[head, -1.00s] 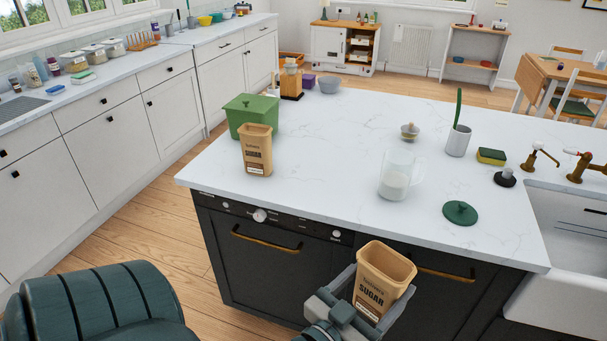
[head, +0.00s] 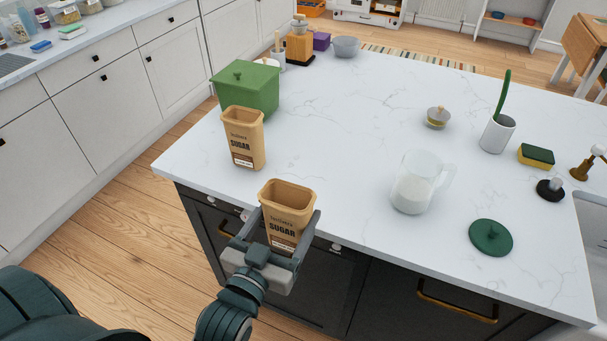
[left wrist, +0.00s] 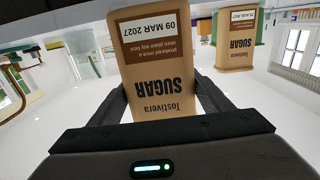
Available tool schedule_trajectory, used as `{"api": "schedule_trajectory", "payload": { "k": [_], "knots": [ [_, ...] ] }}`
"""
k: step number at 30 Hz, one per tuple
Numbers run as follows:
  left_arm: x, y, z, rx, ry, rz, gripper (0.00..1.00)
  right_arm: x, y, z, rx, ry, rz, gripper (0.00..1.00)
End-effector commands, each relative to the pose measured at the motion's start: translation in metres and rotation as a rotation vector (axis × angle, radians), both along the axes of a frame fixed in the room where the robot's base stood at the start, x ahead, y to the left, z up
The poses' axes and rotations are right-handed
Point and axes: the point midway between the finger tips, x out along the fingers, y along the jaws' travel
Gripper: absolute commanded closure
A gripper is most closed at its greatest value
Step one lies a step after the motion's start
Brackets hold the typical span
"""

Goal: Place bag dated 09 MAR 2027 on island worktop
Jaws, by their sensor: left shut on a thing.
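My left gripper (head: 281,235) is shut on a tan, open-topped sugar bag (head: 284,224), one finger on each side. The bag is upright at the front edge of the white marbled island worktop (head: 345,150). In the left wrist view its label (left wrist: 163,38) is upside down and reads 09 MAR 2027. I cannot tell whether its base touches the worktop. A second, similar sugar bag (head: 243,138) stands on the worktop behind and left; it also shows in the left wrist view (left wrist: 236,40), its date too small to read surely. My right gripper is not in view.
A green lidded box (head: 245,90) stands behind the second bag. A glass jug (head: 418,185), a green lid (head: 491,237), a small lidded pot (head: 438,117), a white cup (head: 496,134) and a sponge (head: 536,155) are to the right. The worktop's middle is clear.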

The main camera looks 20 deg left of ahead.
Motion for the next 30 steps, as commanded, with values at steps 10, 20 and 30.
{"api": "schedule_trajectory", "payload": {
  "k": [10, 20, 30],
  "knots": [
    [0.0, 0.0, 0.0, 0.0, 0.0, 0.0, 0.59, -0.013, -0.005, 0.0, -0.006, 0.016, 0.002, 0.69],
    [0.013, -0.01, 0.009, -0.004, -0.001, -0.007, 0.59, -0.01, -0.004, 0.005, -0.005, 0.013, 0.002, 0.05],
    [0.074, -0.063, 0.06, -0.012, 0.002, -0.034, 0.59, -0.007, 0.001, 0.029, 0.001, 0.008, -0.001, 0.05]
  ]
}}
